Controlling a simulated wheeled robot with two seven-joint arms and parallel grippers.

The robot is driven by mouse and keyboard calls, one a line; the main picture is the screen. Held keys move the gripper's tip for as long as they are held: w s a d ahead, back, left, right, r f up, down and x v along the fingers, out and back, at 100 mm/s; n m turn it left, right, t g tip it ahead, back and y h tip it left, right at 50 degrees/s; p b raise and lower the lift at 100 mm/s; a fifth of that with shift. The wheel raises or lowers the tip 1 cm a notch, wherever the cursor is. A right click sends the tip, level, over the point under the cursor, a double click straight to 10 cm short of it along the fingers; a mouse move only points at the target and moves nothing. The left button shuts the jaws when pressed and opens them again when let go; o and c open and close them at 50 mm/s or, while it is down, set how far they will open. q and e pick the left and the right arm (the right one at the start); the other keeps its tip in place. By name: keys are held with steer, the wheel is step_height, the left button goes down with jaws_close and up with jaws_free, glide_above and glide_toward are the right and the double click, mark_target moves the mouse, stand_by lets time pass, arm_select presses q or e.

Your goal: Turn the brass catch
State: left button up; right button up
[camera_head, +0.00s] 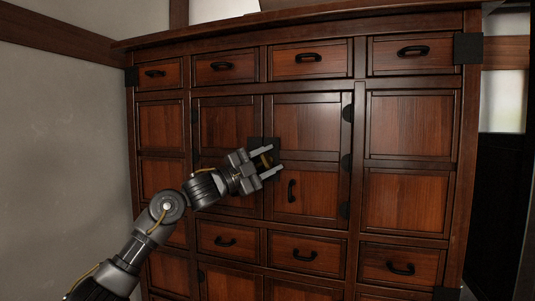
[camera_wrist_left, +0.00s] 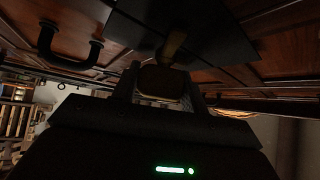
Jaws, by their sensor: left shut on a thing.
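The brass catch (camera_head: 266,160) is on a dark square plate (camera_head: 256,142) at the middle of the wooden cabinet, where the two centre doors meet. My left gripper (camera_head: 275,160) reaches in from the lower left and is shut on the catch, with a finger on either side. In the left wrist view the catch's brass stem (camera_wrist_left: 172,46) comes out of the black plate (camera_wrist_left: 205,28). Its knob (camera_wrist_left: 162,83) sits between the fingers of my left gripper (camera_wrist_left: 162,90). My fingers partly hide the catch in the head view. My right gripper is out of view.
The right centre door has a dark handle (camera_head: 291,191) just right of and below my gripper. It also shows in the left wrist view (camera_wrist_left: 68,58). Drawers with dark handles line the cabinet's top (camera_head: 308,57) and lower part (camera_head: 304,255). A plaster wall (camera_head: 60,150) stands left.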

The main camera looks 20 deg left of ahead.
arm_select(q)
steer(key=m+g+y+p, duration=0.1)
steer(key=m+g+p, duration=0.1)
steer(key=m+p, duration=0.1)
steer(key=shift+r+m+g, duration=0.1)
steer(key=shift+m+g, duration=0.2)
steer(key=shift+m+g+y+p, duration=0.4)
steer(key=shift+m+g+p, duration=0.1)
steer(key=shift+p, duration=0.15)
steer(key=shift+f, duration=0.25)
steer(key=o, duration=1)
